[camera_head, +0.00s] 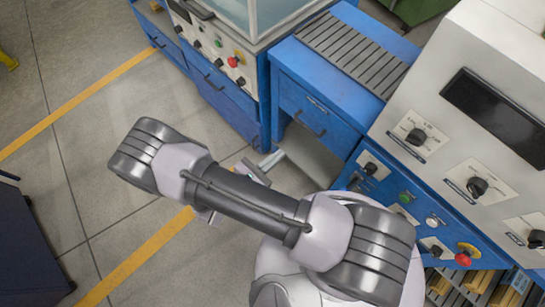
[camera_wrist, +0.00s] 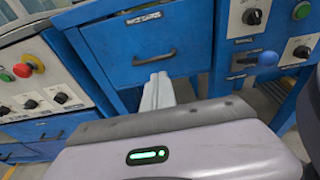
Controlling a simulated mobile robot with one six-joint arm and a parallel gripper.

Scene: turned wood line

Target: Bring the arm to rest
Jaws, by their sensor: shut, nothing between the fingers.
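My arm is folded across the lower middle of the head view, over the floor in front of the blue machines. My gripper (camera_wrist: 157,82) is shut and empty in the wrist view, its two pale fingers side by side. It points at the front of a blue drawer (camera_wrist: 132,48) with a dark handle. I cannot tell the gap between the fingertips and the drawer. In the head view the fingertips (camera_head: 271,160) show just beyond the arm, below the same drawer cabinet.
A grey control cabinet (camera_head: 470,85) with knobs and a dark screen stands close on the right. A blue slatted bench (camera_head: 350,55) and a glass-topped machine (camera_head: 255,15) stand at the back.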

